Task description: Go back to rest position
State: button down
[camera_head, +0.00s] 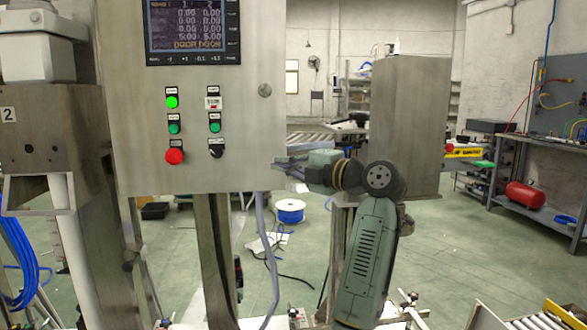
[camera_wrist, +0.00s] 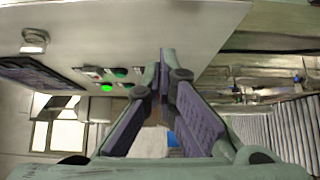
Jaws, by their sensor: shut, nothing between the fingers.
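My gripper (camera_head: 290,158) is at the lower right edge of a steel control panel (camera_head: 200,70) in the head view, with its fingers pointing left. In the wrist view my gripper (camera_wrist: 165,68) shows two fingers with purple pads that converge at the tips. It is shut and holds nothing. The panel's face (camera_wrist: 130,50) lies beyond the fingers in the wrist view, and I cannot tell whether they touch it. The panel carries a screen (camera_head: 193,30), a lit green button (camera_head: 171,102) and a red button (camera_head: 174,156).
A steel cabinet (camera_head: 410,115) stands behind my arm. A steel machine column (camera_head: 60,140) is at the left. A workbench (camera_head: 540,145) with a red tank (camera_head: 525,195) is at the right. A blue spool (camera_head: 290,211) lies on the floor. Open floor shows at right.

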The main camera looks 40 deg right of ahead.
jog(key=s+d+b, duration=0.1)
jog(key=s+d, duration=0.5)
jog(key=s, duration=0.1)
jog(key=shift+s+d, duration=0.15)
jog(key=shift+d, duration=0.25)
jog(key=shift+f, duration=0.1)
